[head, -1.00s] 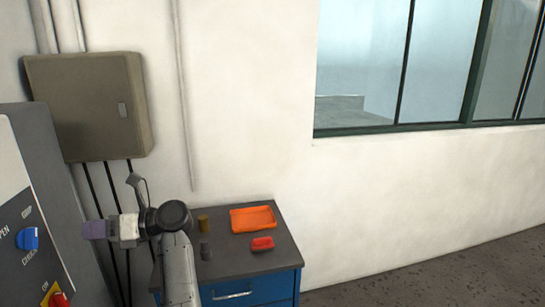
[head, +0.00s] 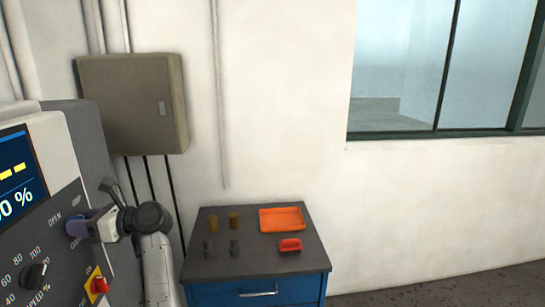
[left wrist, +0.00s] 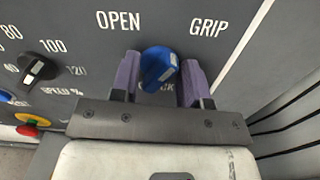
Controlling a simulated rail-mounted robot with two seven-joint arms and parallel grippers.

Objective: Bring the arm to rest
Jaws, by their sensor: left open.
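My left gripper (head: 84,226) is at the grey control panel on the left in the head view. Its purple fingers are open, one on each side of the blue knob (left wrist: 158,68) in the left wrist view. Gaps show between the knob and both fingers there. I cannot tell how deep the fingers reach around it. The knob has a white mark and sits between the words OPEN and GRIP. The lettering below it is partly hidden. My left arm (head: 153,262) comes up from below. My right gripper is not in view.
A black dial (head: 35,277) and a red button on yellow (head: 98,285) are close by on the panel. A wall box (head: 130,105) hangs behind.

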